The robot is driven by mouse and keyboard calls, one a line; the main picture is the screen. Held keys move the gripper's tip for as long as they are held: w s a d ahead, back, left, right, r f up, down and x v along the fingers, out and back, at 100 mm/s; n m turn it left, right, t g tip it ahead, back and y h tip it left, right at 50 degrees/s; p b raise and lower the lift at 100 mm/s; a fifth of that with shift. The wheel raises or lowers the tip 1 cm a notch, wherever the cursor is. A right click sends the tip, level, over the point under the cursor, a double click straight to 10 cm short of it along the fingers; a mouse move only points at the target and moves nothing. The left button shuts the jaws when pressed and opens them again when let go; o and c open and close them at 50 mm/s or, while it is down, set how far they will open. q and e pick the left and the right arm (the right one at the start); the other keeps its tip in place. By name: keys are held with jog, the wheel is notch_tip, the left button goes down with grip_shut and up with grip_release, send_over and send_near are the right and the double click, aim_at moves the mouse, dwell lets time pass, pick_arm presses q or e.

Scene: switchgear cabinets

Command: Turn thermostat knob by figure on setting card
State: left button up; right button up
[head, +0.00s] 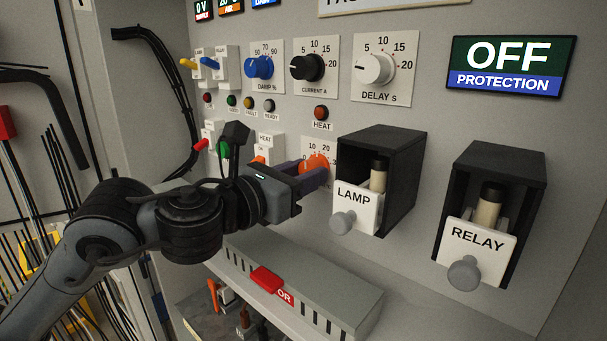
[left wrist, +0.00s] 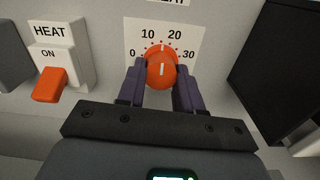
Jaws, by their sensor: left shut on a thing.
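The orange thermostat knob (head: 315,163) sits low on the cabinet panel, on a white dial plate. In the left wrist view the knob (left wrist: 161,74) shows a white line pointing up, between 10 and 20 on a scale from 0 to 30. My left gripper (head: 318,178) is shut on the knob, with one purple finger on each side, as the left wrist view (left wrist: 160,85) shows. The fingers hide part of the dial in the head view. My right gripper is not in view. I cannot make out a setting card.
The LAMP fuse box (head: 402,170) juts out just right of the knob, the RELAY box (head: 525,165) further right. A HEAT switch with an orange rocker (left wrist: 50,85) is at left. A grey duct (head: 330,285) runs below. An OFF PROTECTION display (head: 508,67) is upper right.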

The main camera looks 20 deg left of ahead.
pick_arm(q)
jog(key=shift+n, duration=0.4)
jog(key=o, duration=1)
jog(key=shift+o, duration=0.2)
jog(key=shift+s, duration=0.1)
jog(key=b+v, duration=0.3)
jog(key=v, duration=0.7)
jog(key=shift+s+r, duration=0.1)
jog(key=shift+s, duration=0.05)
jog(key=shift+s+a, duration=0.15)
jog(key=shift+s, duration=0.05)
